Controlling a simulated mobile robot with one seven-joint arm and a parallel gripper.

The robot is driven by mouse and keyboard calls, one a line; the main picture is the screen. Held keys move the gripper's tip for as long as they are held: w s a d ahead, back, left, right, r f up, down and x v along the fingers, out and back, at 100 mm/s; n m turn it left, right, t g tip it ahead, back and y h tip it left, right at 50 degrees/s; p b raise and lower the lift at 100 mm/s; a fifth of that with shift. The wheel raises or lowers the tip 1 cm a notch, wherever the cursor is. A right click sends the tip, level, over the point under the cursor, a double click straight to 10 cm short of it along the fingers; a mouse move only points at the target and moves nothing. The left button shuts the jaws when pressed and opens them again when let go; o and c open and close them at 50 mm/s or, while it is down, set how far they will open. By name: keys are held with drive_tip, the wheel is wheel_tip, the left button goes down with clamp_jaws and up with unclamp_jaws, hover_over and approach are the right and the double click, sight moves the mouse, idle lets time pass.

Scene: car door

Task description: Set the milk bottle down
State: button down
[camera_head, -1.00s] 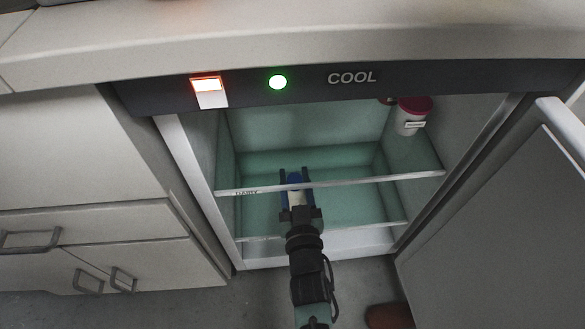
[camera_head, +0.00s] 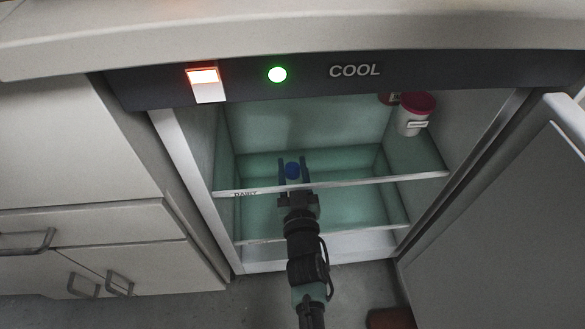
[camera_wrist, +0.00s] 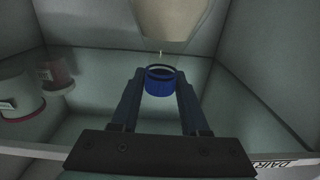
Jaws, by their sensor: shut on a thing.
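The milk bottle's blue cap (camera_head: 292,171) shows inside the open fridge, above the upper shelf and behind its front edge.
The fridge door (camera_head: 510,225) hangs open at right. A pale beige object (camera_wrist: 175,18) shows at the top of the wrist view.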

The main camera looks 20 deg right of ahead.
drive_tip(key=shift+r, duration=0.2)
drive_tip(key=shift+f, duration=0.15)
drive_tip(key=shift+c, duration=2)
unclamp_jaws()
drive_tip(key=shift+f, duration=0.15)
